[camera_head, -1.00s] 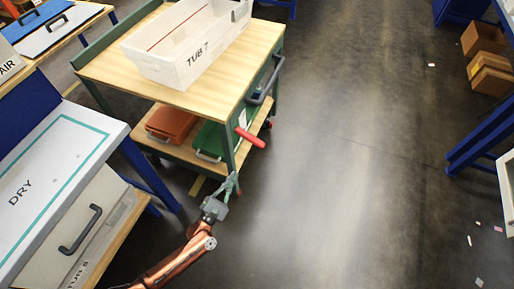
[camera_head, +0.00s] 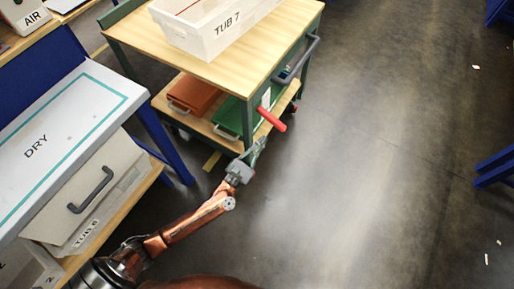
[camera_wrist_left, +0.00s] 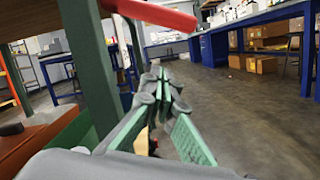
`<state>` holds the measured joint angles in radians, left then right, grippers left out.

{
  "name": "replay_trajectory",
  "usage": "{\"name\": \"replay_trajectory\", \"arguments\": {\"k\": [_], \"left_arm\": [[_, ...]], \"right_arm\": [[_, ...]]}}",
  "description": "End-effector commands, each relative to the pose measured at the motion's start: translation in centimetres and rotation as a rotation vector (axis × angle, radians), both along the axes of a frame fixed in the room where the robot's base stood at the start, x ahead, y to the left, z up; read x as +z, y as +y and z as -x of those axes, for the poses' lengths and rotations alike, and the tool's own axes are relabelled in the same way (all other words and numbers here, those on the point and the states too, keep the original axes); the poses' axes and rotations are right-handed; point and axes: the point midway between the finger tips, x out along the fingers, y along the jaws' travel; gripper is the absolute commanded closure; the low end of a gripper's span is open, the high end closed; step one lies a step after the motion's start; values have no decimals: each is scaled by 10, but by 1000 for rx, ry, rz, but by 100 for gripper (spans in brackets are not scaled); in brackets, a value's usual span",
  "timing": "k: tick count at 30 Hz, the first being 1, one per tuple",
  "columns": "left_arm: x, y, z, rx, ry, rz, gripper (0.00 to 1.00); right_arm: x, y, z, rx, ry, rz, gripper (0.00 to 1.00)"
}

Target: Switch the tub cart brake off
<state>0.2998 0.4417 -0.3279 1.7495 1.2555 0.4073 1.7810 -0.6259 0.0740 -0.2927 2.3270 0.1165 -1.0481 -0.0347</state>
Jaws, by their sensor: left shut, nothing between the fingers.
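The tub cart (camera_head: 228,72) has a wooden top and a green frame, with a white tub marked TUB 7 (camera_head: 213,30) on it. Its red brake lever (camera_head: 271,119) sticks out from the front right leg, angled down to the right. In the left wrist view the red lever (camera_wrist_left: 160,14) crosses the top, above the fingers. My left gripper (camera_head: 257,149) is shut and empty, just below the lever by the cart's front leg. In the left wrist view its fingertips (camera_wrist_left: 161,76) are together, with the green leg to their left. My right gripper is not in view.
A table marked DRY (camera_head: 70,135) stands at the left, with a grey case on its lower shelf. Orange (camera_head: 194,94) and green (camera_head: 230,117) cases lie on the cart's lower shelf. A grey handle (camera_head: 299,62) is on the cart's right side. Floor (camera_head: 370,190) is open to the right.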

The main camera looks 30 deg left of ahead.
Motion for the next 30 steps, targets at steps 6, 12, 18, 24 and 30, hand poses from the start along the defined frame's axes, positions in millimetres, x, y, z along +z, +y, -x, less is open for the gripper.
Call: {"name": "replay_trajectory", "arguments": {"k": [6, 12, 18, 24, 30], "left_arm": [[13, -8, -41, 0, -1, 2, 100], [41, -18, -38, 0, -3, 3, 100], [45, -22, -37, 0, 0, 1, 100], [44, -22, -37, 0, 1, 0, 100], [44, -23, -37, 0, 1, 2, 100]], "right_arm": [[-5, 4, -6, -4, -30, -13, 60], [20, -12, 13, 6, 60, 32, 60], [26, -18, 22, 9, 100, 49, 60], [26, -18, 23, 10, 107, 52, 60], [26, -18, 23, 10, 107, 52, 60]]}}
